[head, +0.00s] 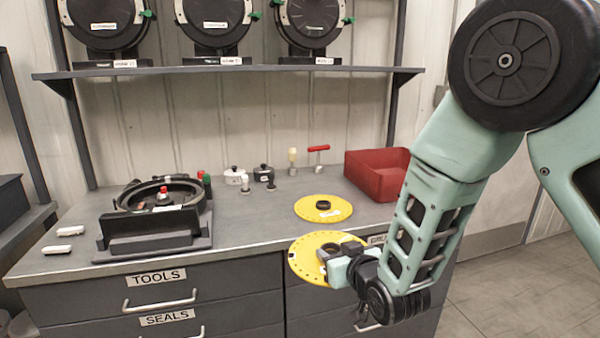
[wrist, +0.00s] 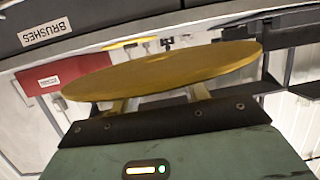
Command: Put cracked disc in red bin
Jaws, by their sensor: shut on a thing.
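My gripper (head: 332,256) is shut on a yellow disc (head: 305,262) at the counter's front edge. In the wrist view the held disc (wrist: 165,70) shows nearly edge-on above the fingers (wrist: 157,101). I cannot make out a crack on either disc. The red bin (head: 372,174) stands at the back right of the counter, behind and to the right of my gripper. The bin also shows in the wrist view (wrist: 55,74).
A black seed meter housing (head: 155,215) stands on the counter's left. Small white and black pots (head: 264,173), a brush and a red-handled tool (head: 318,158) stand at the back. A shelf (head: 230,70) with round units hangs above. Labelled drawers (head: 155,295) lie below the counter.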

